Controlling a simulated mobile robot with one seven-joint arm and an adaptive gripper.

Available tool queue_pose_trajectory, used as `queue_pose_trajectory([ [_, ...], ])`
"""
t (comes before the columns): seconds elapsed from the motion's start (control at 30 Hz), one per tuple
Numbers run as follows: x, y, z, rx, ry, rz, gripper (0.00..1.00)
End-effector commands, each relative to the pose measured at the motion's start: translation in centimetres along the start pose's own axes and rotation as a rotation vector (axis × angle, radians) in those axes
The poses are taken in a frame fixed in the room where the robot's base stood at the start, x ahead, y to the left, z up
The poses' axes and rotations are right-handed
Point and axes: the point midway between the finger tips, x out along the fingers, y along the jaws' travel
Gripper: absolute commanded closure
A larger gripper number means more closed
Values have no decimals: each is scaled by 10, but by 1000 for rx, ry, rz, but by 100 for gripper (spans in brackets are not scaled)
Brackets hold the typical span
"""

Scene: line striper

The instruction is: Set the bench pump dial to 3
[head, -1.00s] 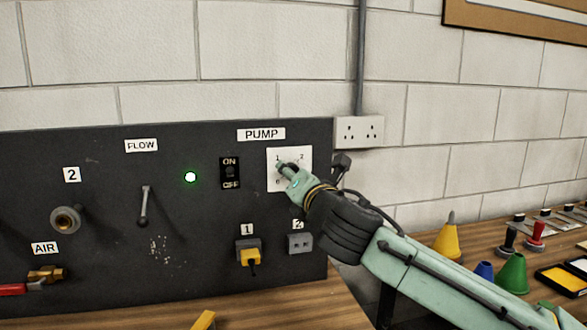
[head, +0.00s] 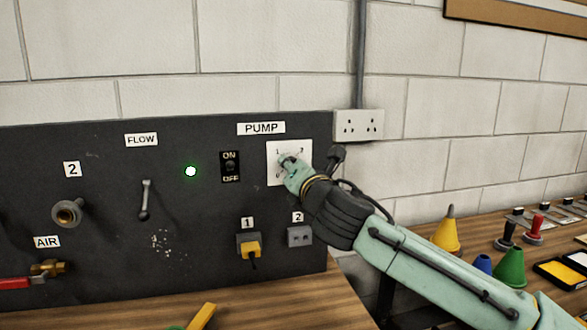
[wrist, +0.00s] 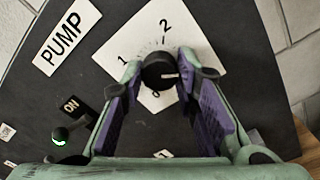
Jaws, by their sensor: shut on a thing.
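The pump dial is a round black knob (wrist: 157,70) on a white square plate (head: 275,149) under the PUMP label (head: 261,128). My gripper (head: 287,161) is at the plate in the head view and covers most of the knob. In the wrist view my gripper (wrist: 160,73) is shut on the knob, one finger on each side. The knob's white pointer mark points right in the wrist view, away from the visible 1 and 2. Any numeral on that side is hidden behind the right finger.
An ON/OFF switch (head: 230,167) and a lit green lamp (head: 191,171) are left of the plate. A FLOW lever (head: 145,200) stands further left. A wall socket (head: 359,125) is to the upper right. Cones (head: 510,267) and stamps stand on the right bench.

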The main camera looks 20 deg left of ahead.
Motion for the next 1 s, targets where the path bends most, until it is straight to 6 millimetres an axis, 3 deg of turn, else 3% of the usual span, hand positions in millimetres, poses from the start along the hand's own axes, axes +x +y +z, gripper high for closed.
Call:
queue_pose_trajectory([
  [0.2, 0, 0, 0, 0, 0, 0, 100],
  [0.6, 0, 0, -1, 273, -7, 8, 100],
  [0.87, 0, 0, 0, 281, -8, 7, 100],
  [0.9, 0, 0, 0, 281, -8, 7, 71],
  [1.0, 0, 0, 0, 280, -8, 7, 64],
])
